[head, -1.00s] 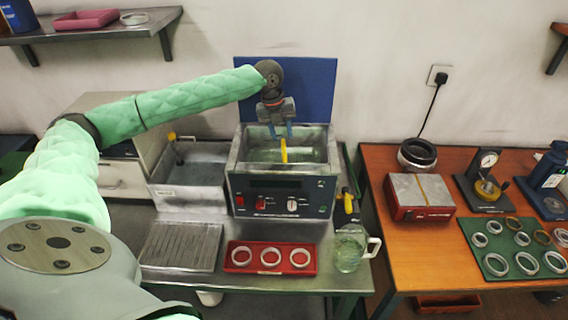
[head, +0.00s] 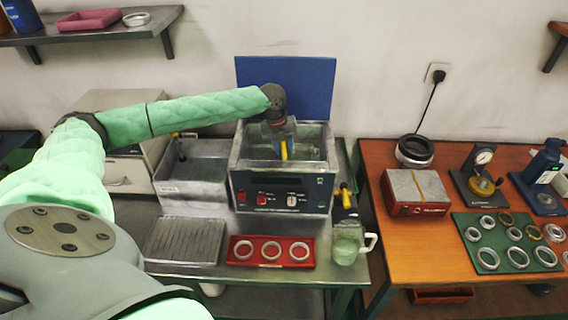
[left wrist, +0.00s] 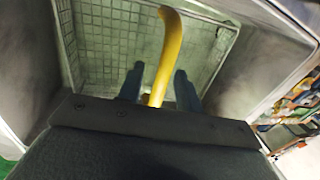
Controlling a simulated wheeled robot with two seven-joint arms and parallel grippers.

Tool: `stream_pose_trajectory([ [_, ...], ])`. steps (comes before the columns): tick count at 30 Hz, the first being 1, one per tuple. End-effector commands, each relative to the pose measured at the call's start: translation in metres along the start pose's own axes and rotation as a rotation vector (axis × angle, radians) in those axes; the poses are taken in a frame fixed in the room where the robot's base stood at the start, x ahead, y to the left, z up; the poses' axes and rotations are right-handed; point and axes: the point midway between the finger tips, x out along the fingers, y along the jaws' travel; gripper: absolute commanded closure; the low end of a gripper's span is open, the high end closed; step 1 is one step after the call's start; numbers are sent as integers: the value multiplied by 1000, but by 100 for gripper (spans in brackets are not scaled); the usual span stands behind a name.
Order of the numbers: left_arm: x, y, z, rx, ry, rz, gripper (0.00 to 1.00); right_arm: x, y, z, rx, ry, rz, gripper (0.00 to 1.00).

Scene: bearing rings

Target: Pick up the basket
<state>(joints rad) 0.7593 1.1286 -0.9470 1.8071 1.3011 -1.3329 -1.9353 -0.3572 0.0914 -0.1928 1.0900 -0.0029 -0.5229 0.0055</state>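The basket is a wire-mesh basket (left wrist: 105,45) seen in the left wrist view, sitting inside the tank of the blue-fronted cleaner (head: 281,192). Its yellow handle (left wrist: 167,50) stands up and also shows in the head view (head: 284,150). My left gripper (left wrist: 160,84) is over the tank and points down. Its two blue fingers are apart, one on each side of the yellow handle, with a gap visible around it. In the head view, the left gripper (head: 280,143) hides part of the handle and tank. My right gripper is not in view.
The blue lid (head: 310,80) stands raised behind the tank. A second grey tank (head: 195,170) is close on the left. An orange table (head: 400,260) stands at right.

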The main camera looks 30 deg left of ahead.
Motion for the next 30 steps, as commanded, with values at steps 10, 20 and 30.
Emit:
stream_pose_trajectory([
  [10,0,0,0,0,0,0,98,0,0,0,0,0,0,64],
  [20,0,0,0,0,0,1,100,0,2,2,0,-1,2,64],
  [30,0,0,0,0,1,1,100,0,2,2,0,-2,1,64],
])
